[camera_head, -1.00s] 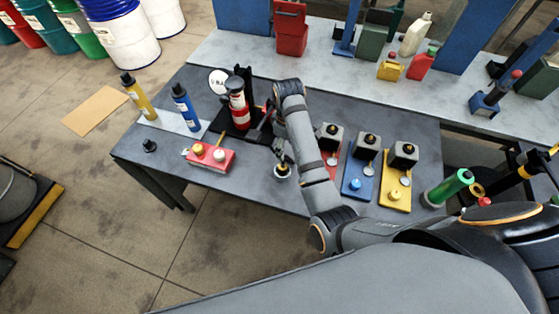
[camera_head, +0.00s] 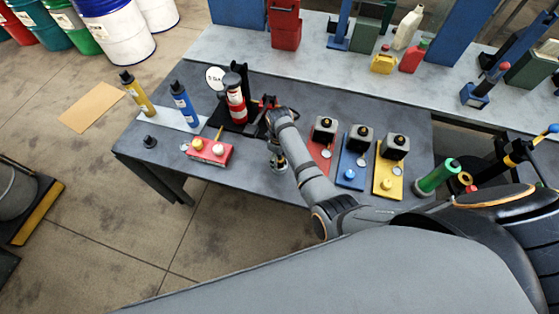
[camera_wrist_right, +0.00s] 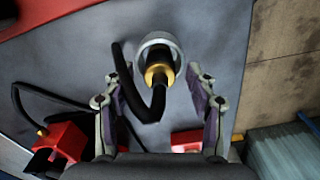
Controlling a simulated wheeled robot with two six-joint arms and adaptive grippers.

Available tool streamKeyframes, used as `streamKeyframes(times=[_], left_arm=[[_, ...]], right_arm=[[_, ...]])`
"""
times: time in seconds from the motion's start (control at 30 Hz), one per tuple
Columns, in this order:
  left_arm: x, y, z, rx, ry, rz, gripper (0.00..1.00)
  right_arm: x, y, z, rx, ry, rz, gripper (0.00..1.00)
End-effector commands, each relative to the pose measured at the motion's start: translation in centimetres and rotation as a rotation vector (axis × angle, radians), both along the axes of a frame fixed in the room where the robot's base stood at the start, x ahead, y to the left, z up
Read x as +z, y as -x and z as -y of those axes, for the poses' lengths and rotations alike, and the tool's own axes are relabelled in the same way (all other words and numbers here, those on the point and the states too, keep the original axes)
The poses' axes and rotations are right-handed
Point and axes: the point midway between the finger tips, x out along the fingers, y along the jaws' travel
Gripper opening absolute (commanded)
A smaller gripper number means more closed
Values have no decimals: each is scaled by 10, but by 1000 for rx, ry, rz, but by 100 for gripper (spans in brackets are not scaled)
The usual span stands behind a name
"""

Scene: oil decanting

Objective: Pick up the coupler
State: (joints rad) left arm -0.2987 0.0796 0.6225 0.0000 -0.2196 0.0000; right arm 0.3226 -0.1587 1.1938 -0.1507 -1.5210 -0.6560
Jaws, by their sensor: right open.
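The coupler (camera_wrist_right: 160,65) is a brass fitting with a black hose, standing in a grey ring on the dark table in the right wrist view. In the head view the coupler's spot (camera_head: 280,166) is near the table's front edge, partly hidden by my gripper. My right gripper (camera_wrist_right: 156,78) is open, with one finger on each side of the coupler and gaps left between. In the head view my right gripper (camera_head: 276,148) points down at this spot. My left gripper is not in view.
A red box (camera_head: 207,154) with knobs lies to the left. A red and white cylinder (camera_head: 235,103) on a black stand is behind. Red, blue (camera_head: 347,180) and yellow (camera_head: 382,186) plates with black blocks stand to the right. Blue and yellow bottles stand at the left.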

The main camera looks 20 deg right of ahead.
Motion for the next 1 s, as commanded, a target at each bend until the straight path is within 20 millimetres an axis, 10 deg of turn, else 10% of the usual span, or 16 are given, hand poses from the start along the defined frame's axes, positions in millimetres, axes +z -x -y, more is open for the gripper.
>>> streamKeyframes(times=[0.13, 0.57, 1.0], left_arm=[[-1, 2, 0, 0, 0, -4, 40], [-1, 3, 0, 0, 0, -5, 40], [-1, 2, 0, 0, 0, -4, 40]], right_arm=[[0, 0, 0, 0, -1, 1, 57], [0, 0, 0, 0, 0, 0, 0], [10, -8, 0, -2, -1, 2, 0]])
